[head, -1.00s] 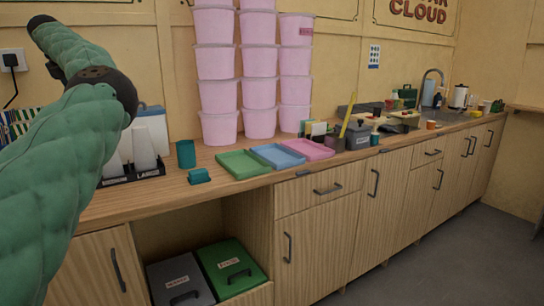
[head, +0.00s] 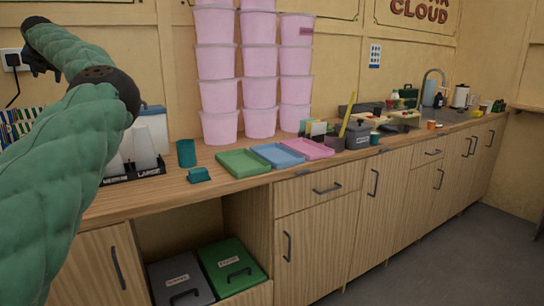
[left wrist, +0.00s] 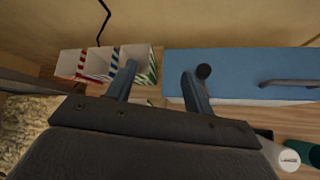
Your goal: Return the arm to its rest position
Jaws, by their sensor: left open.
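My left arm comes in from the left in the head view, raised and bent above the counter's left end. My left gripper (head: 40,68) is a dark shape at the far upper left there, partly hidden by the arm and close in the picture to the wall socket. In the left wrist view my left gripper (left wrist: 160,84) has its two fingers apart, with nothing between them. Striped paper boxes (left wrist: 105,62) and a blue lidded box (left wrist: 235,70) lie beyond the fingers. My right gripper is not in view.
The wooden counter (head: 110,208) carries a cup rack (head: 135,175), a teal cup (head: 186,153), green (head: 243,163), blue (head: 277,156) and pink trays (head: 307,149), and tall pink tub stacks (head: 218,95). The floor (head: 430,255) at right is clear.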

